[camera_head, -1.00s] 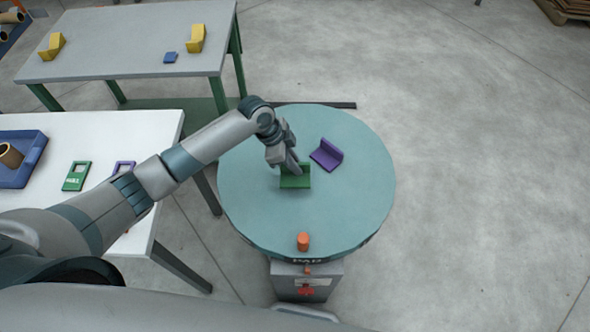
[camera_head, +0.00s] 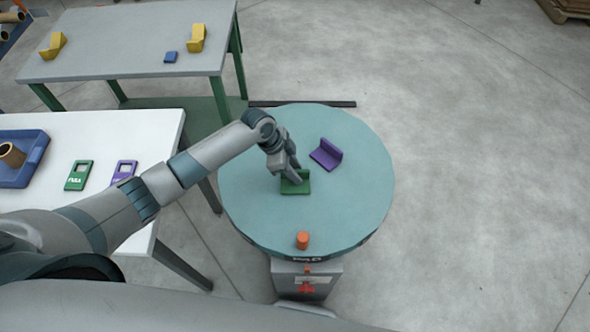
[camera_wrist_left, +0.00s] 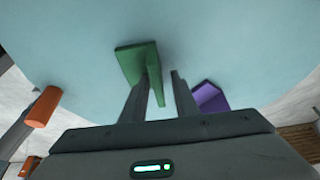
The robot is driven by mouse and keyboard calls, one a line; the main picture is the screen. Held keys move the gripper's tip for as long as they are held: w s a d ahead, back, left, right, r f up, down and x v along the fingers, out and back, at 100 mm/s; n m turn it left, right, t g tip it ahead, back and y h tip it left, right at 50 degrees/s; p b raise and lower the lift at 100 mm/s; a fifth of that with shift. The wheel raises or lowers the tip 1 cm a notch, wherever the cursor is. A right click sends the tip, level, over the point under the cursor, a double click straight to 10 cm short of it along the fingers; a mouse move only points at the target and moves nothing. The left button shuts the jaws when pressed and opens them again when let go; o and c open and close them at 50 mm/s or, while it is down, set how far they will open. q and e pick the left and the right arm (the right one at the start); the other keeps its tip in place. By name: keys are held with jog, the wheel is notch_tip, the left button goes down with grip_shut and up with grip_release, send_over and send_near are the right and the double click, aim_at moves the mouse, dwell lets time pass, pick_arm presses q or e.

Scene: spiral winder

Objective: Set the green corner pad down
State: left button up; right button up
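The green corner pad (camera_head: 302,187) is an L-shaped piece. It rests on the round teal turntable (camera_head: 350,205), left of its middle. My left gripper (camera_head: 293,178) is right over it, fingers pointing down. In the left wrist view the green pad (camera_wrist_left: 133,62) has its upright wall between my two fingertips (camera_wrist_left: 163,82), with gaps showing beside the wall, so the fingers look open around it. The fingers hide part of the pad in the head view. My right gripper is not in view.
A purple corner pad (camera_head: 326,156) lies close by on the turntable. An orange cylinder (camera_head: 302,240) stands at its near edge. A white table (camera_head: 100,140) with a blue tray (camera_head: 35,165) is at left. A grey table (camera_head: 120,50) holds yellow pieces. Floor at right is clear.

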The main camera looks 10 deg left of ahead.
pick_arm(q)
jog(key=shift+r, duration=0.1)
jog(key=shift+r, duration=0.1)
jog(key=b+v, duration=0.2)
jog(key=v, duration=1)
jog(key=shift+s, duration=0.1)
